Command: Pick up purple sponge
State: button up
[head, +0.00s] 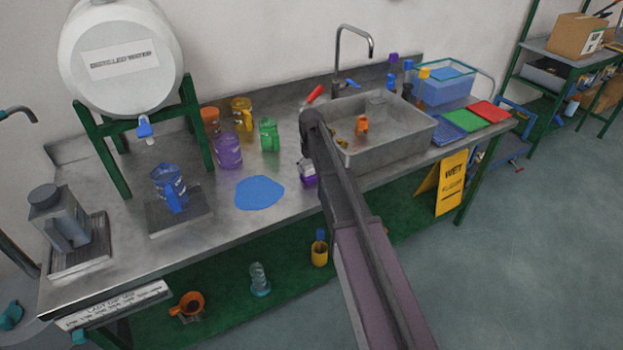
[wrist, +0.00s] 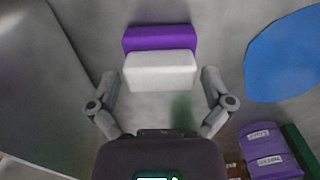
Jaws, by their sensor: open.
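The purple sponge (wrist: 159,38) has a purple layer and a white layer. In the wrist view it lies on the metal counter at the top centre, its white side (wrist: 160,72) facing my gripper. My gripper (wrist: 160,80) is open, with one finger on each side of the sponge's white part and gaps showing at both sides. In the head view the sponge (head: 308,179) shows small beside my arm, partly hidden by it.
A blue puddle-like patch (head: 259,193) lies left of the sponge. The metal sink (head: 392,150) is close on the right. A purple jar (head: 228,151), a green jar (head: 269,135) and other containers stand behind the patch. The counter's front edge is near the sponge.

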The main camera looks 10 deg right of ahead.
jog(key=shift+f, duration=0.1)
dwell(0.5)
jog(key=c, duration=0.8)
